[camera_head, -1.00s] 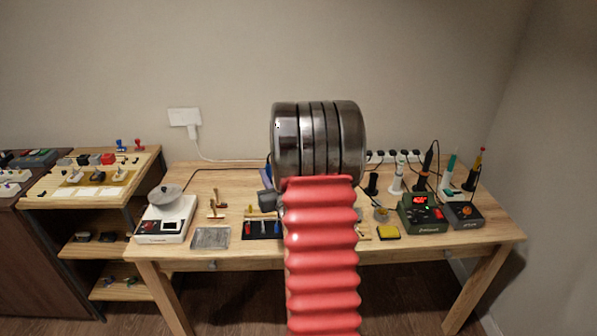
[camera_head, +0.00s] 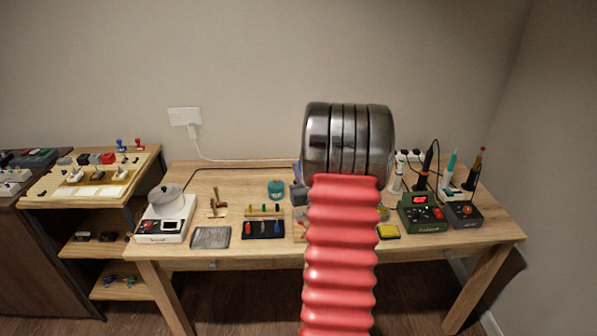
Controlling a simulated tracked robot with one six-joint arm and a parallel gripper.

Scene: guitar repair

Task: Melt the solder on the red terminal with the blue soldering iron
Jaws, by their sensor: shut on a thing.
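A black board (camera_head: 264,235) with small coloured terminals lies near the front of the workbench, left of my arm. The red terminal (camera_head: 248,228) is at its left end; solder on it is too small to make out. My gripper (camera_head: 299,194) shows only as a grey part beside my arm, right of the board; its fingertips are hidden. A thin blue sliver (camera_head: 297,172) at my arm's edge moves with it and appears to be the blue soldering iron in its grip. The iron's tip is hidden.
A teal round container (camera_head: 276,189) stands behind the board. A white scale-like device (camera_head: 167,215) and a grey pad (camera_head: 211,237) are to the left. Several other irons, a green station (camera_head: 422,215) and a yellow sponge (camera_head: 388,231) stand right. The back left is mostly clear.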

